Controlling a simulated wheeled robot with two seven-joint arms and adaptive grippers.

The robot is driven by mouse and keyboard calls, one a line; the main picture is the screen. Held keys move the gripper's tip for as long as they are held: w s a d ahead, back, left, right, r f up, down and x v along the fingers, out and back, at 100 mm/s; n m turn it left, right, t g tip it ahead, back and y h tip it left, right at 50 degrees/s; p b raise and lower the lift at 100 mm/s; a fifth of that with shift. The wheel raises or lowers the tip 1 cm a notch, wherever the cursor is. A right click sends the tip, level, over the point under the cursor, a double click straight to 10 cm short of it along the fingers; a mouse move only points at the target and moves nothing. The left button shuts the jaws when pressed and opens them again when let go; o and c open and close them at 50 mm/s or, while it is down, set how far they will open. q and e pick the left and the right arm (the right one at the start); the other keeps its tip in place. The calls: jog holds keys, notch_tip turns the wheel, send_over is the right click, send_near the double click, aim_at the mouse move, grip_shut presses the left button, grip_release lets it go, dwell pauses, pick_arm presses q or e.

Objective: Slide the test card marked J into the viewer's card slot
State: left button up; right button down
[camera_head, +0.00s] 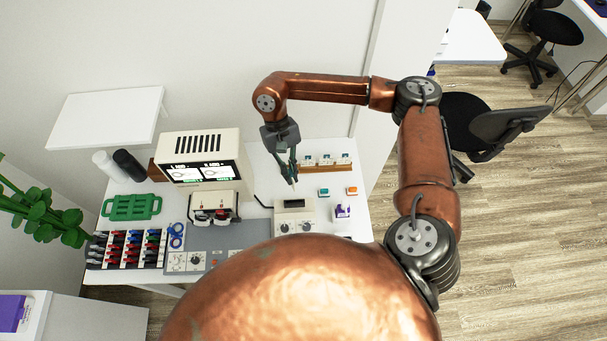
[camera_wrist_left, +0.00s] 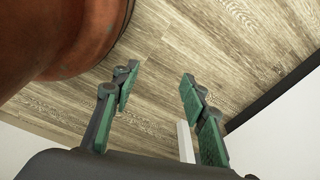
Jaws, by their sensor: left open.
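Several small white cards (camera_head: 327,160) stand in a wooden rack at the back right of the table; their letters are too small to read, so I cannot tell which is J. A cream box (camera_head: 227,151) with two lit screens stands at the back left. A black and white device (camera_head: 213,213), perhaps the viewer, sits in front of it; I cannot make out a card slot. My right gripper (camera_head: 293,180) points down just left of the rack; its jaw state is unclear. My left gripper (camera_wrist_left: 160,82) is open and empty over the floor in the left wrist view.
A cream unit with knobs (camera_head: 294,216) is below my right gripper. A purple item (camera_head: 342,211) and two small coloured boxes are to its right. A green tray (camera_head: 131,207) and a rack of coloured items (camera_head: 127,249) are at left. My copper body hides the table's front.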

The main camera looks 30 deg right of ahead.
aim_at(293, 187)
jog(key=f+m+t+y+p, duration=0.1)
jog(key=m+t+p, duration=0.1)
jog(key=m+p, duration=0.2)
jog(key=s+f+m+t+y+p, duration=0.1)
jog(key=m+p, duration=0.4)
jog(key=m, duration=0.5)
jog(key=f+m+t+y+p, duration=0.1)
jog(key=m+t+p, duration=0.2)
jog(key=m+p, duration=0.2)
jog(key=shift+s+a+f+m+y, duration=0.1)
jog(key=shift+s+m+y, duration=0.1)
jog(key=shift+m, duration=0.5)
jog(key=shift+s+a+f+m+y, duration=0.1)
jog(key=shift+m+y, duration=0.1)
jog(key=shift+m, duration=0.5)
jog(key=shift+w+d+f+t, duration=0.1)
jog(key=shift+d+f+t, duration=0.05)
jog(key=shift+f+t, duration=0.15)
jog(key=shift+f+b, duration=0.3)
jog(key=shift+f, duration=0.25)
notch_tip(293, 187, down, 2)
jog(key=shift+f+b, duration=0.15)
jog(key=shift+b, duration=0.55)
pick_arm(q)
notch_tip(293, 187, up, 12)
jog(key=s, duration=0.3)
jog(key=shift+a+b, duration=0.2)
jog(key=shift+b, duration=0.1)
pick_arm(e)
jog(key=shift+f, duration=0.55)
